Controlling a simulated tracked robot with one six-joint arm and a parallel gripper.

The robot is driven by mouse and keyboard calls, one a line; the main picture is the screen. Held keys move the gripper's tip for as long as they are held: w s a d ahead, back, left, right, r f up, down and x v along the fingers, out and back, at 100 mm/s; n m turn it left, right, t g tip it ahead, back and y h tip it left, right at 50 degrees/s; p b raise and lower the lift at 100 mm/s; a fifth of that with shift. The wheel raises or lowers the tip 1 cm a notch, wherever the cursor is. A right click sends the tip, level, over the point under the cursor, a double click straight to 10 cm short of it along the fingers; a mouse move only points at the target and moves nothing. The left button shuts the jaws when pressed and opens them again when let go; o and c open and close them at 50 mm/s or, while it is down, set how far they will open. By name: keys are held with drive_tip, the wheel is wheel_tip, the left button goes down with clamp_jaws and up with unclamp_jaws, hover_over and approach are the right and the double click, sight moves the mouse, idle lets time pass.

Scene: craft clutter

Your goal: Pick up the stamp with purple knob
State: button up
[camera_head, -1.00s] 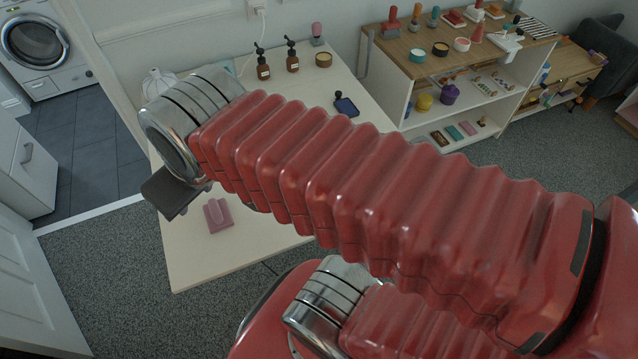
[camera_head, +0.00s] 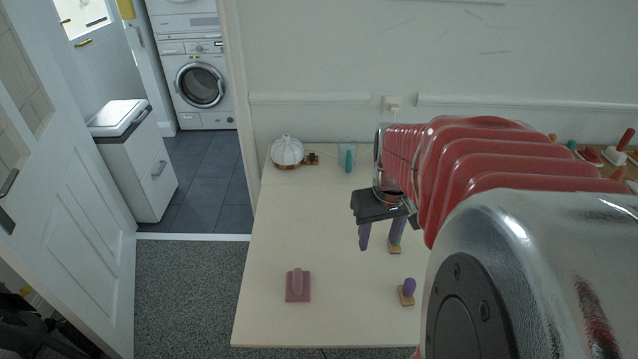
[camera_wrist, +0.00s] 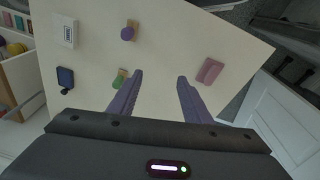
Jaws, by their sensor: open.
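The stamp with purple knob (camera_head: 409,289) stands on the pale table near its front right, knob on a small wooden base. It also shows in the wrist view (camera_wrist: 128,33), beyond the fingertips and left of centre. My gripper (camera_head: 381,246) is open over the table with its fingers pointing down; nothing is between them in the wrist view (camera_wrist: 158,74). A green-knobbed stamp (camera_wrist: 118,82) on a wooden base lies just left of the left finger in the wrist view. In the head view, its wooden base (camera_head: 394,251) shows behind a finger, its knob hidden.
A pink block-like stamp (camera_head: 298,286) sits on the table (camera_head: 330,215), left of the purple one. A white ribbed ornament (camera_head: 287,150) and a teal object (camera_head: 348,161) stand at the back. A dark blue stamp (camera_wrist: 65,77) and white card (camera_wrist: 66,32) show in the wrist view.

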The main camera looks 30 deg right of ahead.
drive_tip(key=m+g+y, duration=0.1)
drive_tip(key=m, duration=0.1)
hover_over(411, 282)
wheel_tip(411, 282, down, 6)
drive_tip(key=shift+a, duration=0.1)
drive_tip(key=shift+f, duration=4.25)
drive_tip(key=shift+f, duration=2.6)
drive_tip(key=shift+c, duration=0.2)
clamp_jaws()
